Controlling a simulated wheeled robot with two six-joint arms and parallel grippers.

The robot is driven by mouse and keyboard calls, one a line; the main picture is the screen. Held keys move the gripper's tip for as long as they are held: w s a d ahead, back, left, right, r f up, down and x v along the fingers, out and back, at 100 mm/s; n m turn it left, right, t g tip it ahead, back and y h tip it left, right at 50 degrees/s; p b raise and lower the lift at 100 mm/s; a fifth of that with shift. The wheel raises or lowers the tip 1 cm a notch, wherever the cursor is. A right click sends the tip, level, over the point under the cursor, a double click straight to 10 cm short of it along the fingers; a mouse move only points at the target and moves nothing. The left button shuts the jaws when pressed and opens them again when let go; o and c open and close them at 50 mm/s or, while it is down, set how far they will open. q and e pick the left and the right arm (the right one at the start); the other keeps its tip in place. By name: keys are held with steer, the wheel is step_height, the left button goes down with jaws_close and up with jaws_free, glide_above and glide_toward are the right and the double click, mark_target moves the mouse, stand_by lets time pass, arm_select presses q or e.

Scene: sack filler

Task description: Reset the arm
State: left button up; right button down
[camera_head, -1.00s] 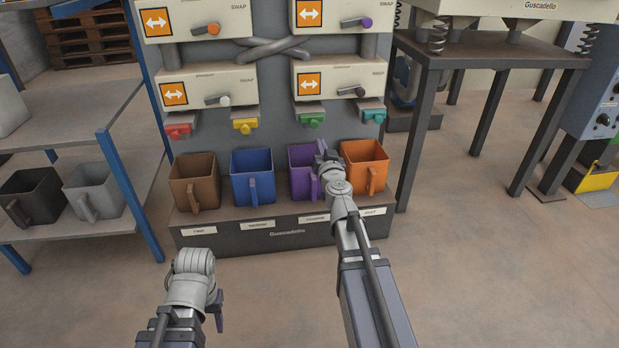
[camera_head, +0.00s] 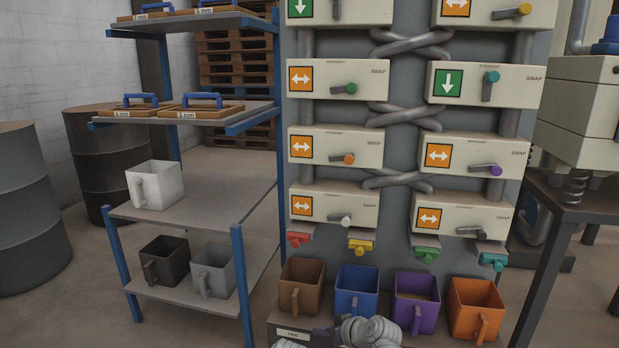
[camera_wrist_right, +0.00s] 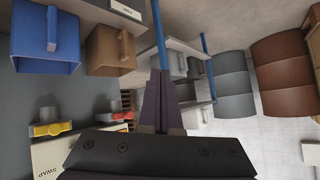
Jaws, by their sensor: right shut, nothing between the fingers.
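My right gripper (camera_head: 324,336) is at the bottom edge of the head view, in front of the brown and blue bins. Its dark fingers point left and are shut, with nothing between them. In the right wrist view the two fingers (camera_wrist_right: 160,100) lie together, and that view is upside down. A small grey piece at the bottom edge beside it may be part of my left arm; the left gripper's fingers do not show.
Brown (camera_head: 302,283), blue (camera_head: 357,303), purple (camera_head: 416,318) and orange (camera_head: 474,304) bins stand under the coloured outlets of the lever panel (camera_head: 399,150). A shelf rack (camera_head: 228,190) with a white bin (camera_head: 155,184) is left. Drums (camera_head: 108,150) stand far left.

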steer(key=s+d+m+g+h+p, duration=0.1)
steer(key=s+g+h+p, duration=0.25)
steer(key=s, duration=0.65)
steer(key=s+d+g+h+p, duration=0.25)
steer(key=s+g+h, duration=0.25)
steer(key=s, duration=0.5)
arm_select(q)
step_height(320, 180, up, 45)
steer(key=p, duration=3.7)
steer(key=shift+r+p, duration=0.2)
steer(key=shift+p, duration=0.15)
arm_select(e)
step_height(320, 180, up, 37)
steer(key=a, duration=0.1)
steer(key=shift+w+y, duration=0.35)
